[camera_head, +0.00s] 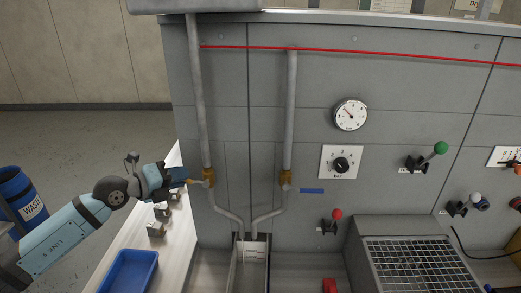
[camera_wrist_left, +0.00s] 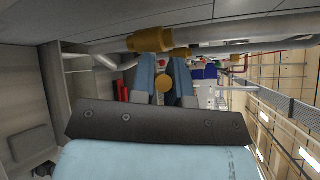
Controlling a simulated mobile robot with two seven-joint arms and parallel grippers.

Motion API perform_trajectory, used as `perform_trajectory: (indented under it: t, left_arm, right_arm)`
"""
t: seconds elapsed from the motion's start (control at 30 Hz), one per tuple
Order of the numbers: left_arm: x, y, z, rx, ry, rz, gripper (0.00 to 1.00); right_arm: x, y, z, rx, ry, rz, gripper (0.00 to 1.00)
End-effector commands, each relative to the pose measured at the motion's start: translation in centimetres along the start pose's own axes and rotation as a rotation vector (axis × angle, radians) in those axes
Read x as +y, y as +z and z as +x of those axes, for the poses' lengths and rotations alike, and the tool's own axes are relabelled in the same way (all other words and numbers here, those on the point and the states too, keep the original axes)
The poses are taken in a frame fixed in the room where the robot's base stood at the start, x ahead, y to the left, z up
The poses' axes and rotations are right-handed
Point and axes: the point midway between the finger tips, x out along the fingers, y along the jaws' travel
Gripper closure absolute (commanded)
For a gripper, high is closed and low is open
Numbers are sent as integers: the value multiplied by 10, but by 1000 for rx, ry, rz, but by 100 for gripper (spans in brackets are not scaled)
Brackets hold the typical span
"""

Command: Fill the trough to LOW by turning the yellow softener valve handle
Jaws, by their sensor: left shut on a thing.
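Two grey pipes run down the machine front, each with a brass-yellow valve, the left valve (camera_head: 208,176) and the right valve (camera_head: 286,178). Their lower spouts bend toward a narrow grey trough (camera_head: 262,250) between them. My left gripper (camera_head: 187,181) is at the left valve, shut on its yellow handle; in the left wrist view the round yellow handle end (camera_wrist_left: 163,84) sits between the two blue fingers. A thin pale line runs from the left spout into the trough; I cannot tell for sure that it is liquid. The trough's markings are too small to read. My right gripper is not in view.
A blue tray (camera_head: 129,271) and several small blocks (camera_head: 157,229) lie on the pale bench below my left arm. A blue waste bin (camera_head: 24,195) stands at the left. A dial gauge (camera_head: 350,114), a black knob (camera_head: 341,165) and a red-knobbed lever (camera_head: 332,221) are to the right.

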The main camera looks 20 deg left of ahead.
Motion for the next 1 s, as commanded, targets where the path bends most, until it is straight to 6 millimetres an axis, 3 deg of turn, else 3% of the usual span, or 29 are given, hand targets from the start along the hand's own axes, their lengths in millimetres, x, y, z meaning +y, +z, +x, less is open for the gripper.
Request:
perform_trajectory:
  t: [0.1, 0.57, 0.8, 1.0]
  left_arm:
    - [-12, 2, 2, 27, 96, 100, 100]
    - [-17, 0, 4, 53, 177, 177, 100]
    - [-35, -2, 12, 100, 349, 355, 100]
    - [-38, -4, 14, 121, 419, 417, 100]
  right_arm:
    - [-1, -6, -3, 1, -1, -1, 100]
    - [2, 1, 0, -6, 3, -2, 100]
    - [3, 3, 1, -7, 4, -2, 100]
    - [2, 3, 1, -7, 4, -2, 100]
